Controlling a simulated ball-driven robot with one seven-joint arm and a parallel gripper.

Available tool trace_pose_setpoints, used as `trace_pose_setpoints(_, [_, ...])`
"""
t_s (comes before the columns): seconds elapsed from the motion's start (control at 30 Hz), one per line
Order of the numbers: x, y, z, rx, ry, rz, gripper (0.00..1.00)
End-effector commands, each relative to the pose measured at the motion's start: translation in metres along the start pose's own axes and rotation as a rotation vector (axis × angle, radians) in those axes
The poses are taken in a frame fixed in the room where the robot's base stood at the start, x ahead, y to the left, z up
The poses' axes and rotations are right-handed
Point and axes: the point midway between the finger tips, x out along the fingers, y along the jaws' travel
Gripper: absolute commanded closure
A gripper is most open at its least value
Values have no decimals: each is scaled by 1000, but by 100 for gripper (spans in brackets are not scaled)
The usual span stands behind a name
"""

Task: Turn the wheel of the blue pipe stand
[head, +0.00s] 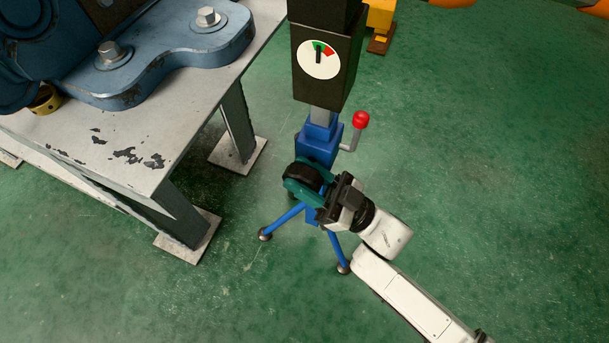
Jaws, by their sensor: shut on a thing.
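The blue pipe stand (318,148) stands on the floor in the middle of the head view, on splayed blue legs with round feet. Its dark, round wheel (301,174) faces the lower left, with teal parts around it. My gripper (308,182) reaches in from the lower right and is shut on the wheel. My gripper and wrist hide part of the wheel and the stand's lower body. I cannot tell exactly where the fingertips touch. A lever with a red knob (360,120) sticks out of the stand's right side.
A dark box with a white, green and red gauge (318,59) sits above the stand. A worn metal table (150,140) at the left carries a blue bolted vise (165,50). A yellow object (380,18) stands behind. The green floor is clear at the right.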

Motion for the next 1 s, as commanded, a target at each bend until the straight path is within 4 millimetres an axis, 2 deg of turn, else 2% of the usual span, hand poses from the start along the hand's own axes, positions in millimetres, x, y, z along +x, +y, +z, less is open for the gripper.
trace_pose_setpoints(0.13, [-1,0,0,0,-1,0,94])
trace_pose_setpoints(0.17, [-1,0,0,0,-1,0,61])
trace_pose_setpoints(0.37, [-1,0,0,0,-1,0,43])
trace_pose_setpoints(0.6, [-1,0,0,0,-1,0,43])
trace_pose_setpoints(0.73, [-9,1,0,0,-4,1,43])
trace_pose_setpoints(1.0, [-58,1,-1,-1,-5,3,43])
